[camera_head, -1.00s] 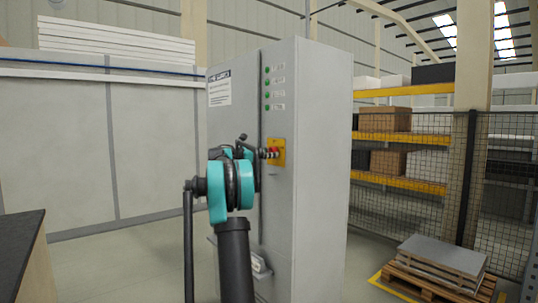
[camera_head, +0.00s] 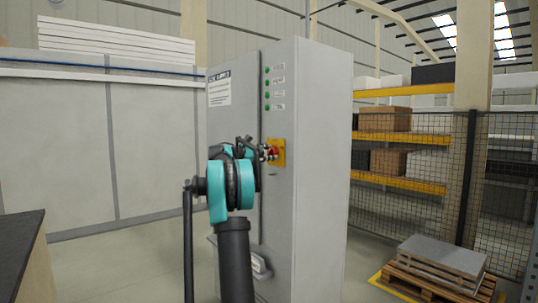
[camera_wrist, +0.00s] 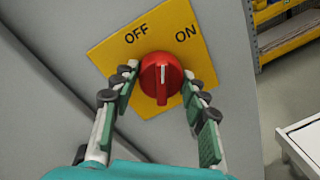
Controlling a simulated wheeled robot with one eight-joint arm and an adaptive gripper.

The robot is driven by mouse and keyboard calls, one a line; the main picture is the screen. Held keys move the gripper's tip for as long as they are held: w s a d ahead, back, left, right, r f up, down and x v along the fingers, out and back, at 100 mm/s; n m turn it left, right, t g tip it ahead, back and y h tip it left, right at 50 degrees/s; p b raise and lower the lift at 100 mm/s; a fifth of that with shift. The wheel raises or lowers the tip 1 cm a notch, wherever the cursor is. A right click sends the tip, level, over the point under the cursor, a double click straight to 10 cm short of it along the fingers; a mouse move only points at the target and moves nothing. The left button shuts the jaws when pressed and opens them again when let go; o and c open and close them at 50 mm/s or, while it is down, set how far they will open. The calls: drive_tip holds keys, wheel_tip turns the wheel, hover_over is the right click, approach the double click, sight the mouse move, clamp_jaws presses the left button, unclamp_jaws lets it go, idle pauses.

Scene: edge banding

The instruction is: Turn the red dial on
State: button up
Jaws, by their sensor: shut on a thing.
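The red dial (camera_wrist: 161,77) sits on a yellow plate (camera_wrist: 115,52) marked OFF and ON, on the front of a grey cabinet (camera_head: 322,160). Its white mark points up in the wrist view, between the two words. My gripper (camera_wrist: 160,80) has one finger on each side of the dial and is shut on it. In the head view my gripper (camera_head: 264,153) is at the yellow plate (camera_head: 281,152), and its fingers partly cover the dial (camera_head: 273,151).
Green indicator lights (camera_head: 267,82) run down the cabinet above the plate. A handle (camera_head: 261,265) juts from the cabinet low down. A dark-topped table (camera_head: 20,240) stands at the left. A pallet (camera_head: 435,277) with grey boards and a mesh fence are at the right.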

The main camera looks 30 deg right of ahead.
drive_tip(key=m, duration=0.6)
drive_tip(key=shift+s, duration=0.1)
drive_tip(key=m, duration=0.5)
drive_tip(key=shift+t, duration=0.4)
drive_tip(key=shift+m, duration=0.4)
drive_tip(key=o, duration=1.2)
drive_tip(key=shift+c, duration=0.2)
drive_tip(key=s+a+r, duration=0.1)
drive_tip(key=a, duration=1.1)
drive_tip(key=shift+f+y, duration=0.1)
drive_tip(key=shift+y, duration=0.2)
